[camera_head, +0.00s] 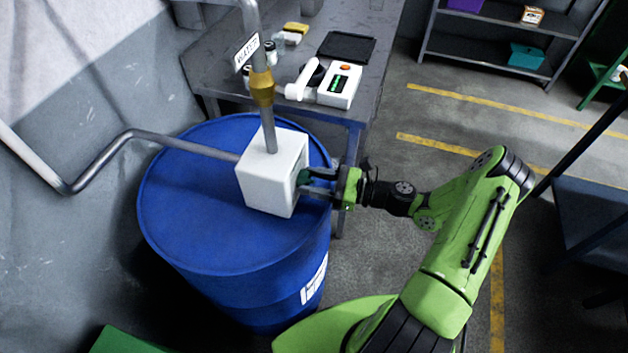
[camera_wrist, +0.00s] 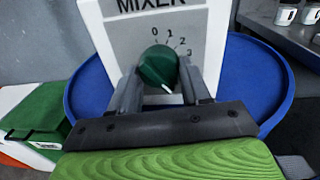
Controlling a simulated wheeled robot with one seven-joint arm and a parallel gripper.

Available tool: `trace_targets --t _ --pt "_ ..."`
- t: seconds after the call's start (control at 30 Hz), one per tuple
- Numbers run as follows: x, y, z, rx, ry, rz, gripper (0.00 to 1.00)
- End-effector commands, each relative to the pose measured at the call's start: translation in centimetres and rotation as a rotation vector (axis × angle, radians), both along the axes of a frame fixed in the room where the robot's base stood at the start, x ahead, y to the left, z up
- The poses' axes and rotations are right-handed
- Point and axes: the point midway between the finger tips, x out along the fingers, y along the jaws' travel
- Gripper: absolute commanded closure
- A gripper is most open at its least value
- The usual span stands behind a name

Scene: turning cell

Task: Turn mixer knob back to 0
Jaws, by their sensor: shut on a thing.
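The white mixer box (camera_head: 268,185) sits on top of the blue drum, with pipes running into it. Its face in the wrist view (camera_wrist: 205,40) reads MIXER and carries the dark green knob (camera_wrist: 158,66), with the marks 0, 1, 2 and 3 around its upper right. A short white line shows at the knob's lower edge, away from the numbers. The knob also shows on the box's right face in the head view (camera_head: 303,177). My gripper (camera_head: 319,180) reaches in from the right, its two grey fingers (camera_wrist: 160,76) closed on the knob's sides.
The blue drum (camera_head: 185,215) stands below the box. A table (camera_head: 225,60) with small items stands behind. Open floor (camera_head: 400,105) lies to the right.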

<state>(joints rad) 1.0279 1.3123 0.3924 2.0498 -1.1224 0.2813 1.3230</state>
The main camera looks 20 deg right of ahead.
Motion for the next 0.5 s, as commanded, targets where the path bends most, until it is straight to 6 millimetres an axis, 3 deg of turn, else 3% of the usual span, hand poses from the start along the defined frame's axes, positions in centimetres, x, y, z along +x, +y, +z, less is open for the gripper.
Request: trace_targets --t 0.5 --pt "0.06 -0.07 0.06 -0.272 -0.372 0.002 0.83"
